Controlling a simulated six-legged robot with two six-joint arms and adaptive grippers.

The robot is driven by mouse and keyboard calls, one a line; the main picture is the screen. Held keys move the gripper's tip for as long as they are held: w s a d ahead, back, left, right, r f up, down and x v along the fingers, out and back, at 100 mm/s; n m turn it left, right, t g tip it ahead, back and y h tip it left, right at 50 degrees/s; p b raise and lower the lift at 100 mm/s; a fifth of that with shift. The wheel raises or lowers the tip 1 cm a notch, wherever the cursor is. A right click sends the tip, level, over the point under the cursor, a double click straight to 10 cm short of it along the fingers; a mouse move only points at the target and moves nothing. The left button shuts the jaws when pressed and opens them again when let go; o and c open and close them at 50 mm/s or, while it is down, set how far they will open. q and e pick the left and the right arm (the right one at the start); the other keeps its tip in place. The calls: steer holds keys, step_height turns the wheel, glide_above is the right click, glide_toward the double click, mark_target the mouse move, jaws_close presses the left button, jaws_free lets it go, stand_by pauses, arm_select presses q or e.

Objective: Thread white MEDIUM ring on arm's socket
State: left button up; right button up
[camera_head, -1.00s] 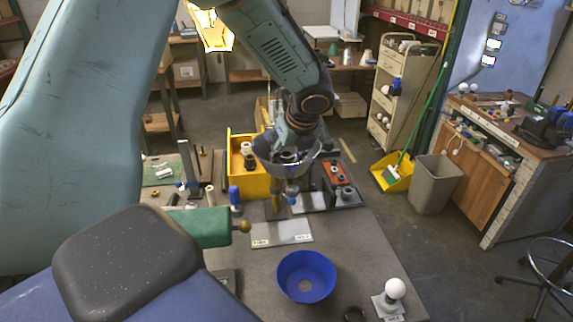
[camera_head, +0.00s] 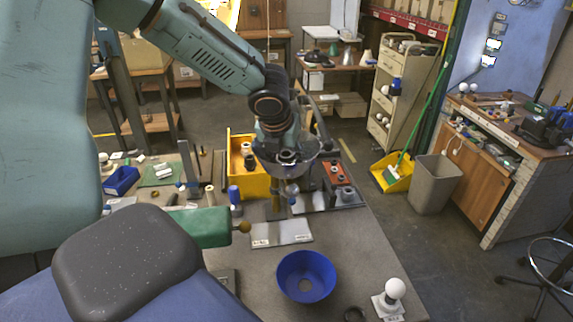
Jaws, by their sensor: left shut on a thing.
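My left gripper (camera_head: 279,207) hangs over the middle of the bench, fingers pointing down, just behind a flat grey plate. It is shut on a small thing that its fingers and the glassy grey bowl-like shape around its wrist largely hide. A small blue and pale piece (camera_head: 292,190) shows beside the fingers; I cannot tell whether it is held. I cannot make out the white medium ring or the arm's socket for certain. A small white round part (camera_head: 246,148) stands in the yellow bin (camera_head: 236,178), left of the gripper. My right gripper is not in view.
A labelled grey plate (camera_head: 282,234) lies in front of the gripper. A blue bowl (camera_head: 306,277), a white bulb on a stand (camera_head: 393,291) and a dark ring (camera_head: 354,314) are nearer. A red-edged tray (camera_head: 338,182) stands right. Bare bench lies around the bowl.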

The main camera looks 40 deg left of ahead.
arm_select(q)
steer(key=m, duration=0.1)
steer(key=m+h, duration=0.1)
steer(key=m, duration=0.1)
steer(key=m+h, duration=0.1)
steer(key=m, duration=0.1)
steer(key=shift+s+a+f, duration=0.15)
steer(key=shift+a+f, duration=0.1)
steer(key=o, duration=1.2)
steer(key=shift+a, duration=0.1)
steer(key=shift+c, duration=0.2)
